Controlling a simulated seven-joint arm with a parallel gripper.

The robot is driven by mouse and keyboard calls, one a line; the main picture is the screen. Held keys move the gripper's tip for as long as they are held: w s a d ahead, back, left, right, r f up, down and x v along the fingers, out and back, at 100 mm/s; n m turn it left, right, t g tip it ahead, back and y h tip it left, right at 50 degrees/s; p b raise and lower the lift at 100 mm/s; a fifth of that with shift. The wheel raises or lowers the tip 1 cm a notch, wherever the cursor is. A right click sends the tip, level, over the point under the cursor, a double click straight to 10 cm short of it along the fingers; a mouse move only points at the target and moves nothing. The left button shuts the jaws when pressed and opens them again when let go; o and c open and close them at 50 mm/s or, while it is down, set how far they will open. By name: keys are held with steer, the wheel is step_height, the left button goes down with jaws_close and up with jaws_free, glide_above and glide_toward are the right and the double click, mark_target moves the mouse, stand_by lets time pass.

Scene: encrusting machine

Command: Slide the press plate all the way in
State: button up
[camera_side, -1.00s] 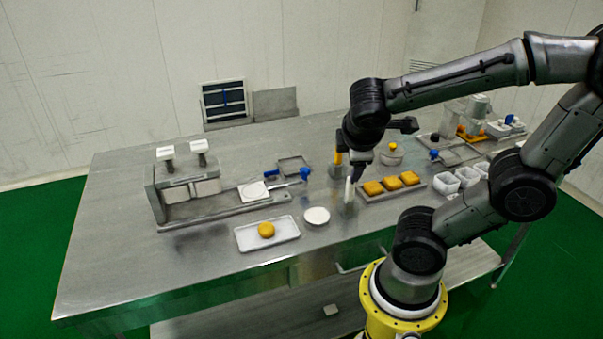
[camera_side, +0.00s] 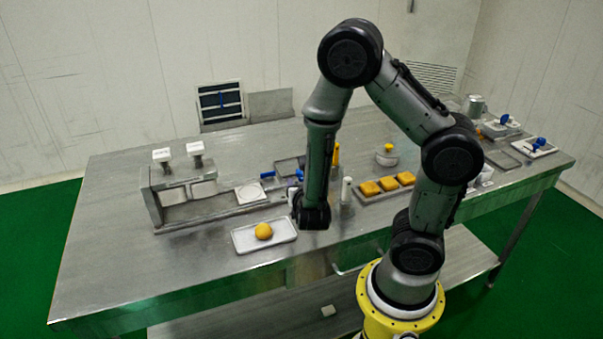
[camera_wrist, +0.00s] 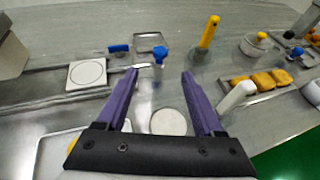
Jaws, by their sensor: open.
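The press plate (camera_side: 250,192) is a pale square plate with a round mark, lying on the rail at the right, outside the grey machine frame (camera_side: 155,195). It also shows in the wrist view (camera_wrist: 87,73) at the left, with a thin metal rod running from its right side. A blue knob (camera_wrist: 160,54) stands near the rod's end. My gripper (camera_wrist: 158,75) is open and empty, its purple fingers pointing toward the blue knob, apart from the plate. In the side view my arm's end hides the gripper and the rod.
A tray with a yellow bun (camera_side: 264,232) lies in front of the machine. A white disc (camera_wrist: 168,122) sits below my fingers. A white upright handle (camera_wrist: 238,96) and a yellow-handled tool (camera_wrist: 208,32) stand to the right, near a tray of orange cakes (camera_side: 387,184).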

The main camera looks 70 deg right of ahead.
steer(key=x, duration=1.2)
steer(key=shift+d+f, duration=0.15)
steer(key=shift+d, duration=0.05)
jaws_close()
stand_by(1.0)
